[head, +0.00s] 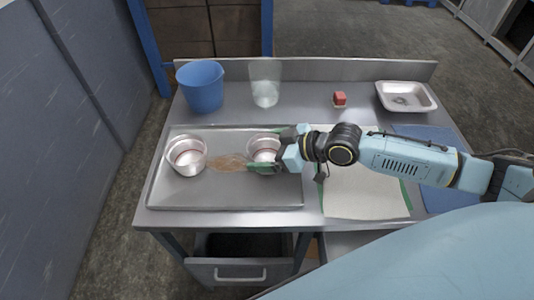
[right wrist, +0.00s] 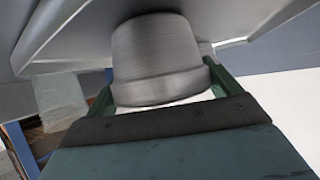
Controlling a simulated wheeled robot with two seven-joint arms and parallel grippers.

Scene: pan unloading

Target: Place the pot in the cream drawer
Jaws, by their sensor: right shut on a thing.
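A metal pot (head: 265,148) with a dark reddish band inside stands at or just above the right part of the grey tray in the head view. My right gripper (head: 277,151) reaches it from the right and is shut on it. In the right wrist view the pot (right wrist: 158,55) sits between the green fingers. Whether it touches the tray is unclear. A second, similar pot (head: 187,155) stands on the tray's left. Below the table a drawer (head: 238,273) is pulled open, its front looking grey and its inside dark. My left gripper is out of view.
The tray (head: 215,192) also bears a flat brownish thing (head: 229,162). Behind it stand a blue bucket (head: 201,87) and a clear container (head: 265,82). A pale cloth (head: 362,190) lies under my right arm.

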